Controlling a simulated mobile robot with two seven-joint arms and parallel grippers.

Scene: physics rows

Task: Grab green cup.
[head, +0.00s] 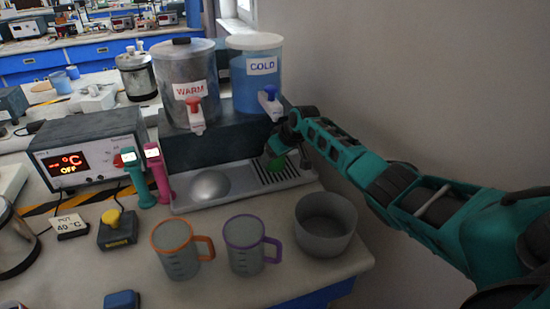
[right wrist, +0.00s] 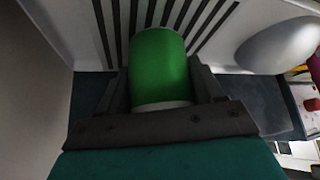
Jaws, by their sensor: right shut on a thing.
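The green cup (right wrist: 158,68) is between the two dark fingers of my right gripper (right wrist: 160,95) in the right wrist view. The gripper is shut on it. In the head view only a small part of the green cup (head: 276,164) shows, over the slotted drip grate (head: 262,174) below the cold dispenser. My right gripper (head: 290,150) and arm hide the rest of it there. I cannot tell whether the cup touches the grate. My left gripper is not in view.
The warm dispenser (head: 188,70) and cold dispenser (head: 255,80) stand behind the grate. An orange-rimmed mug (head: 176,252), a purple-rimmed mug (head: 245,250) and a grey bowl (head: 325,228) stand in front. A temperature box (head: 90,150) is at left. A wall is close on the right.

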